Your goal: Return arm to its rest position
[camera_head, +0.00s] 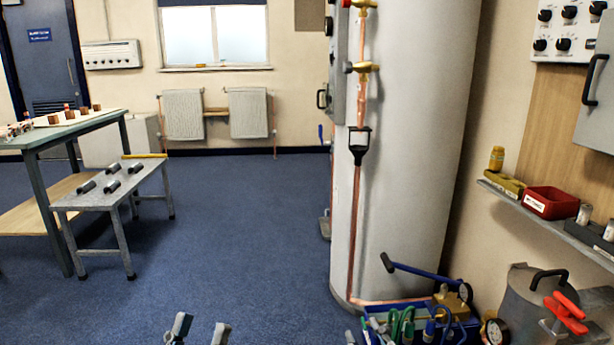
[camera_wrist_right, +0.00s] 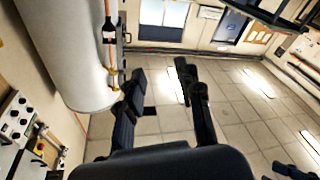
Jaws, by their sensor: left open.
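My left gripper (camera_head: 199,330) shows at the bottom edge of the head view. Its two grey fingertips are apart with only blue floor between them. My right gripper (camera_wrist_right: 160,78) fills the middle of the right wrist view. Its two dark fingers are spread, with nothing between them. It points out over the floor, with the large pale cylinder (camera_wrist_right: 78,45) to its left. The cylinder (camera_head: 425,130) also stands right of centre in the head view. A copper pipe (camera_head: 355,215) runs down its front, with a black fork-like piece (camera_head: 360,147) around it.
A blue toolbox (camera_head: 378,312) with several tools stands at the cylinder's foot. A shelf (camera_head: 550,222) holds a red bin (camera_head: 551,202). A grey bench (camera_head: 150,170) stands left. The middle floor is clear.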

